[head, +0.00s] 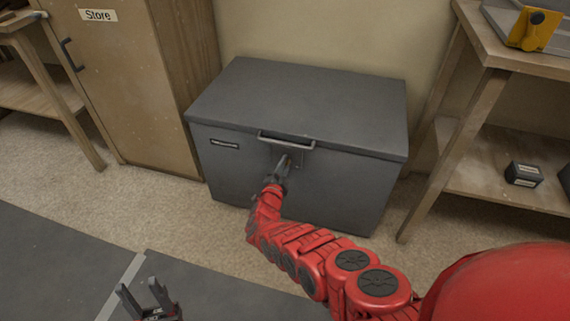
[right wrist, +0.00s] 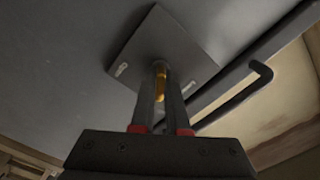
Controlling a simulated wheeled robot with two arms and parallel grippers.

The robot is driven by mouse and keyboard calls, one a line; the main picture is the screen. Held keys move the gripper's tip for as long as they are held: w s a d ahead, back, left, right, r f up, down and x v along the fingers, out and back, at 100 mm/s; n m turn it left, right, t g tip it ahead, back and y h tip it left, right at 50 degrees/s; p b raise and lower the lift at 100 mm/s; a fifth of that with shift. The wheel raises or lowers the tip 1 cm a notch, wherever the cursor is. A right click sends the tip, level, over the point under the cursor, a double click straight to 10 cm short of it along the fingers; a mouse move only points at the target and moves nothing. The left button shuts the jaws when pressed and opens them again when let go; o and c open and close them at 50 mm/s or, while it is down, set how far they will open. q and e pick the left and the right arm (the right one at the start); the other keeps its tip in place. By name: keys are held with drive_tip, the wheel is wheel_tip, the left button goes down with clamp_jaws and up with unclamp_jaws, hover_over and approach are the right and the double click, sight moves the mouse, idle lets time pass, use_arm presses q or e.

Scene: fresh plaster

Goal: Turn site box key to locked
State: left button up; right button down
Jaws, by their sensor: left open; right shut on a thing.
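The site box (head: 290,115) is a dark grey chest with its lid down, against the wall in the head view. A handle bar (head: 287,141) runs along its front, just under the lid. In the right wrist view a square lock plate (right wrist: 155,55) holds a brass-coloured key (right wrist: 160,80). My right gripper (head: 284,163) reaches the lock plate and its fingers (right wrist: 161,92) are shut on the key. The fingers hide part of the key, and the lock markings cannot be read. My left gripper (head: 143,292) is open and empty at the lower left, well away from the box.
A wooden cabinet (head: 125,80) marked "Store" stands left of the box. A wooden workbench (head: 490,60) stands to the right, with a yellow tool (head: 533,30) on top and a dark box (head: 523,174) on its shelf. Bare floor (head: 150,205) lies in front.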

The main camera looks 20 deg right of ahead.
drive_tip(key=n, duration=0.3)
drive_tip(key=shift+w+a+n+b, duration=0.1)
drive_tip(key=shift+n+b, duration=0.2)
drive_tip(key=shift+n, duration=0.1)
drive_tip(key=shift+n+b, duration=0.3)
drive_tip(key=shift+n, duration=0.6)
drive_tip(key=n+b, duration=0.1)
drive_tip(key=n, duration=0.4)
drive_tip(key=shift+b, duration=0.4)
drive_tip(key=c, duration=0.9)
unclamp_jaws()
